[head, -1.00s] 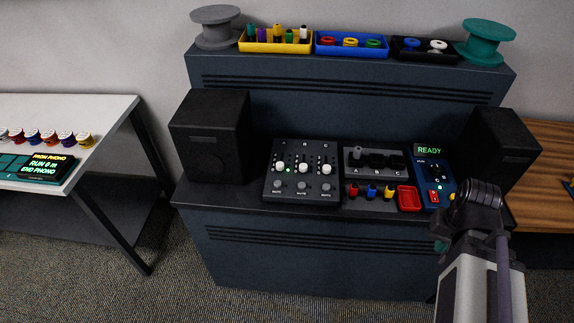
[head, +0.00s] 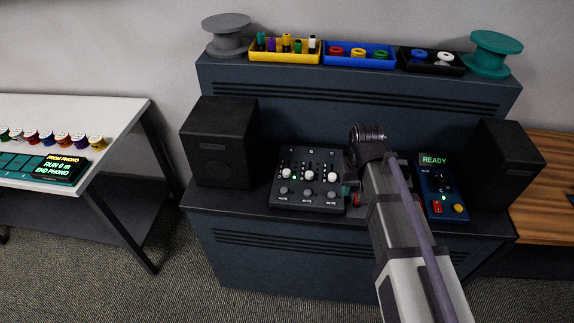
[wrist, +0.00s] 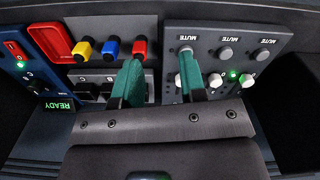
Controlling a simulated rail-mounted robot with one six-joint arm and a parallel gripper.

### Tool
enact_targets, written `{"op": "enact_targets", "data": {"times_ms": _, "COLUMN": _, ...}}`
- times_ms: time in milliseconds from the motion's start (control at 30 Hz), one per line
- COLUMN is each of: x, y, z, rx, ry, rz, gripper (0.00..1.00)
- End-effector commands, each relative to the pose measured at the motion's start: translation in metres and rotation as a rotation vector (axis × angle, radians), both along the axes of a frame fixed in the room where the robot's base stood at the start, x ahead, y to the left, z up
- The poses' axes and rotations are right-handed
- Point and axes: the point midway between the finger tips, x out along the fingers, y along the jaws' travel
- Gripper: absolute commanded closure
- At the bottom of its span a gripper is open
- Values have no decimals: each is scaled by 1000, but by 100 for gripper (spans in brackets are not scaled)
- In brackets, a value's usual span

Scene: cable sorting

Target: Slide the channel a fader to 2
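The dark mixer (head: 279,203) on the console has three white fader caps in a row. The channel A fader cap (head: 282,174) is the leftmost in the head view, with a green light just right of it. In the wrist view, where the panel is upside down, the A cap (wrist: 247,81) is the rightmost. My gripper (wrist: 163,78) is open and empty, its green fingers apart. One finger overlaps the mixer near its C column; the other overlaps the block of plugs beside it. In the head view my arm hides most of the gripper. Fader scale numbers are too small to read.
A red, a blue (wrist: 111,47) and a yellow plug (wrist: 83,49) stick out beside the mixer. A blue READY panel (head: 438,185) stands right of my arm. Black speakers (head: 221,145) flank the console. Coloured trays (head: 359,64) and spools sit on the upper shelf.

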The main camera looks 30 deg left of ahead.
Motion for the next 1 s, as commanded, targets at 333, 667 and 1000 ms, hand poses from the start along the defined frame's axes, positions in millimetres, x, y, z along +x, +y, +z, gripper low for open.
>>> {"op": "enact_targets", "data": {"times_ms": 333, "x": 55, "y": 231, "z": 15, "rx": 1, "ry": 0, "rz": 475, "gripper": 46}}
{"op": "enact_targets", "data": {"times_ms": 667, "x": 54, "y": 229, "z": -19, "rx": 1, "ry": 0, "rz": 478, "gripper": 46}}
{"op": "enact_targets", "data": {"times_ms": 1000, "x": 54, "y": 228, "z": -92, "rx": 1, "ry": 0, "rz": 477, "gripper": 46}}
